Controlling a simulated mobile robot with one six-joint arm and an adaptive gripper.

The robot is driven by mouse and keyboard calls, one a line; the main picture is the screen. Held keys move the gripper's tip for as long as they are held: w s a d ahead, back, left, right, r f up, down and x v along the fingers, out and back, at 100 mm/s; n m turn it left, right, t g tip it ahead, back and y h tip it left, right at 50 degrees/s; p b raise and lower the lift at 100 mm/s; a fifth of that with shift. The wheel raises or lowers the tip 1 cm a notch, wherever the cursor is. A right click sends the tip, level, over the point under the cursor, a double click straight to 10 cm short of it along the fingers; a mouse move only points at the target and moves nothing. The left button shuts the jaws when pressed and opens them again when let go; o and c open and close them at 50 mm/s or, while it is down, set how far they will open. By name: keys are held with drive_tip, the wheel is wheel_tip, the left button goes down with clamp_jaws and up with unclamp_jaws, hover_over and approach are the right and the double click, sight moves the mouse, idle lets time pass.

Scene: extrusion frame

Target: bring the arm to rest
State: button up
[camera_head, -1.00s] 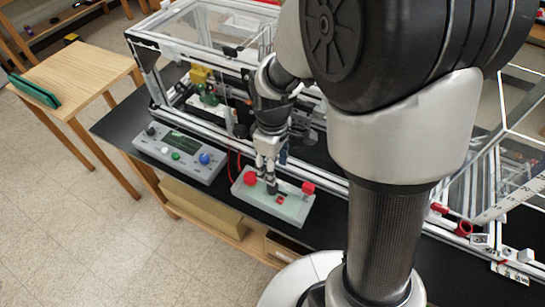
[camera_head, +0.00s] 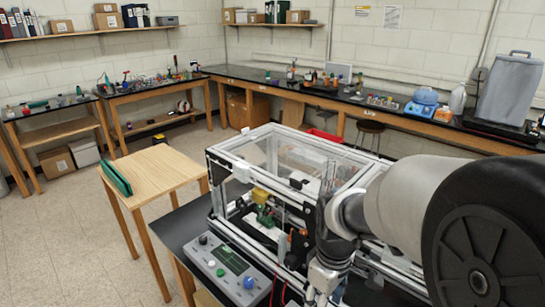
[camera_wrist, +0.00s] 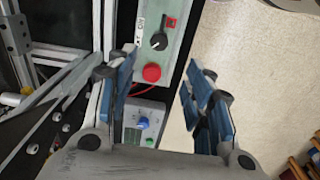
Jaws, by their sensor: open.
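My gripper (camera_wrist: 160,92) shows in the wrist view with its two blue-padded fingers spread apart and nothing between them. Beyond the fingers lies a pale control box (camera_wrist: 172,30) with a red button (camera_wrist: 151,73) and a black knob. In the head view my arm comes in from the right, and its wrist hangs in front of the extrusion frame (camera_head: 285,140). The fingertips are cut off by the bottom edge there.
A grey control panel (camera_head: 226,265) with a blue knob sits on the black bench by the frame. A wooden side table (camera_head: 158,172) holding a green item (camera_head: 116,178) stands to the left. Open floor (camera_head: 60,240) lies left of it. Benches line the walls.

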drive_tip(key=s+r+m+t+b, duration=0.1)
drive_tip(key=s+r+m+t, duration=0.1)
drive_tip(key=s+r+m, duration=0.2)
drive_tip(key=s+r+m+t+b, duration=0.2)
drive_tip(key=s+r+m, duration=0.2)
drive_tip(key=s, duration=0.7)
drive_tip(key=shift+s+d+r+m, duration=0.3)
drive_tip(key=shift+d+r, duration=0.1)
drive_tip(key=shift+d, duration=0.05)
idle(2.1)
